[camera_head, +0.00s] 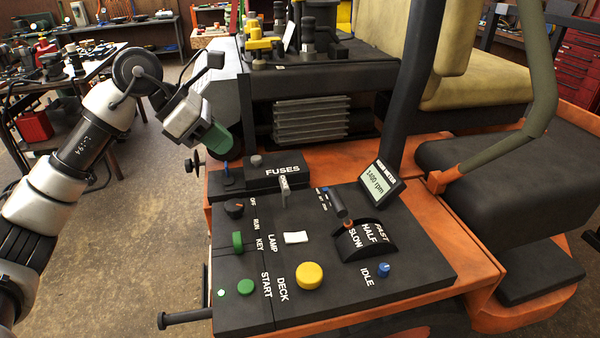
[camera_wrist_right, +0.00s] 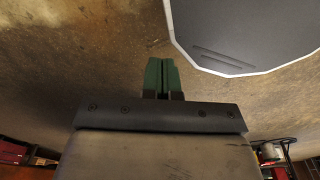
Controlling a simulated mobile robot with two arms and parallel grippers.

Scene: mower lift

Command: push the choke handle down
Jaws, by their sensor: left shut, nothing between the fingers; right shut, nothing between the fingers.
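The choke handle (camera_head: 285,183) looks like a small light grey lever with lettering on it. It stands up near the back of the black control panel (camera_head: 350,275), just in front of the box marked FUSES. My left gripper (camera_head: 215,140) is shut and empty. Its green fingers are in the air to the left of and behind the choke handle, apart from it. My right gripper (camera_wrist_right: 163,78) shows only in the right wrist view, with its green fingers shut and empty over brown floor. The choke handle does not show in that view.
The panel also holds a throttle lever (camera_head: 335,203), an rpm display (camera_head: 382,185), a white lamp switch (camera_head: 296,237), a yellow deck button (camera_head: 309,276) and a blue idle knob (camera_head: 383,270). A dark post (camera_head: 412,95) rises behind.

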